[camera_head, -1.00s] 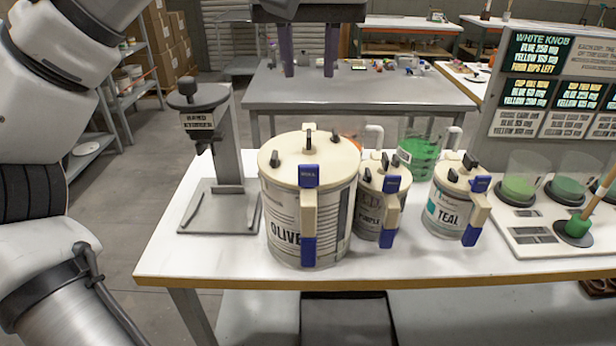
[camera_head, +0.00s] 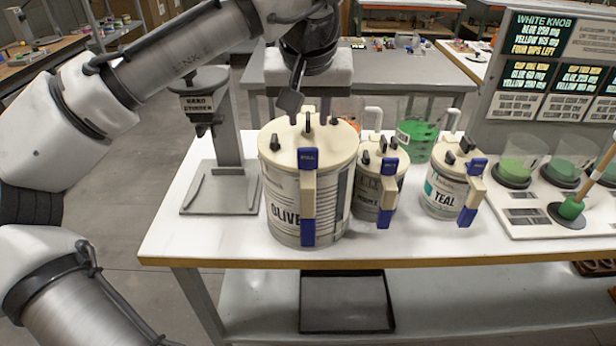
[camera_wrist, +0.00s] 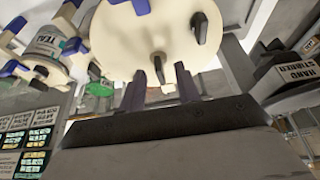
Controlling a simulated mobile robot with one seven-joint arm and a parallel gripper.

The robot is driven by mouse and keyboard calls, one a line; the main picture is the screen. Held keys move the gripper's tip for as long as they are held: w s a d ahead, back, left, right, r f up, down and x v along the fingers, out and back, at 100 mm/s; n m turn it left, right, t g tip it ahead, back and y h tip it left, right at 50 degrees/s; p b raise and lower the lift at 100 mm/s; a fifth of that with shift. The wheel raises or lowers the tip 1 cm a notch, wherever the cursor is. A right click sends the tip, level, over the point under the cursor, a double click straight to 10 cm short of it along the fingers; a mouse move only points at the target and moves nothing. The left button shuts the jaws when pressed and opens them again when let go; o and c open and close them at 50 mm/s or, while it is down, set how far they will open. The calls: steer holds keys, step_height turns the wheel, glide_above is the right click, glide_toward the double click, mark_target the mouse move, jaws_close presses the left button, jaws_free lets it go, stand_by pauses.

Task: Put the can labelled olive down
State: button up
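The can labelled olive (camera_head: 330,202) is a large cream-lidded can with a blue-tipped handle, standing upright on the white table's front part. Its lid, with several dark knobs, shows in the wrist view (camera_wrist: 120,45). My gripper (camera_head: 312,118) is above the lid, pointing down. In the wrist view its two purple fingers (camera_wrist: 161,68) are apart, with a dark lid knob showing between them and gaps on both sides. I cannot tell whether the fingertips touch the lid.
The purple can (camera_head: 368,190) stands close to the olive can's right, then the teal can (camera_head: 442,195). The hand stirrer (camera_head: 228,150) is at left. A green-filled jug (camera_head: 418,138) stands behind. Bare white tabletop (camera_head: 190,238) lies at the front left.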

steer(key=shift+w+f, duration=0.1)
steer(key=shift+f, duration=0.15)
jaws_close()
stand_by(1.2)
steer(key=shift+r, duration=0.15)
